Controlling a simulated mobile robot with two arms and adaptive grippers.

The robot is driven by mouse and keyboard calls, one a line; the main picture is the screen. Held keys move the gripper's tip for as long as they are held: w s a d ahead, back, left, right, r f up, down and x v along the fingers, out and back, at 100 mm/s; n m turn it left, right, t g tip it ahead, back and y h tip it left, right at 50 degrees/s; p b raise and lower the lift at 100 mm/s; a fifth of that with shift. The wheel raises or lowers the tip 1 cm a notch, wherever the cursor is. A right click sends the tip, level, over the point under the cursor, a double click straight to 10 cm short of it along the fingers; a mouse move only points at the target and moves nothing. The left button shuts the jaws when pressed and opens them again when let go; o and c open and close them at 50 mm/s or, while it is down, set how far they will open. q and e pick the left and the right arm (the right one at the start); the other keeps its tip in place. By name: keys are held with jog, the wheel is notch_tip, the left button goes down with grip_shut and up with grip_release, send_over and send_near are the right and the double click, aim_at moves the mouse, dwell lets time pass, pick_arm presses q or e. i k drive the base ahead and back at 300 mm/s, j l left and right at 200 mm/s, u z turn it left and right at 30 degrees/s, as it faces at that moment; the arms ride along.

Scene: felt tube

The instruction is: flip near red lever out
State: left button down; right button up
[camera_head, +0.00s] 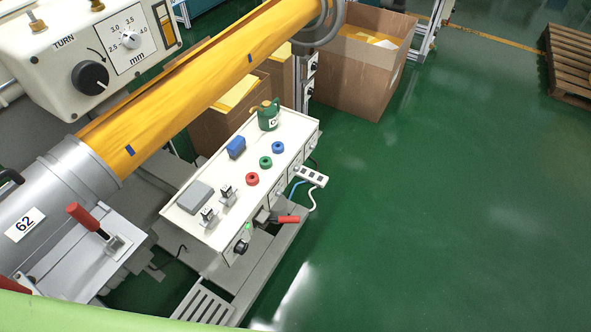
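A red-handled lever (82,216) stands on a small metal plate on the grey housing at the lower left. Its handle tilts up and to the left from its pivot. Another red piece (13,286), perhaps a second lever's handle, shows at the left edge, lower down; most of it is cut off or hidden. A third red handle (287,219) lies roughly level, pointing right, on the front side of the white control box (185,207). Neither of my grippers is in view.
A yellow felt tube (200,85) runs diagonally from the silver cylinder (75,180) marked 62. A white panel with a black TURN knob (90,77) hangs at the upper left. Cardboard boxes (355,75) stand behind.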

aim_at(282, 219)
jog(key=i+l+u, duration=0.1)
jog(key=l, duration=0.25)
jog(key=i+l+u, duration=0.1)
jog(key=i+l, duration=0.2)
jog(key=i+l+u, duration=0.1)
jog(key=l, duration=0.3)
jog(key=i+l, duration=0.25)
jog(key=l, duration=0.15)
jog(key=j+u, duration=0.05)
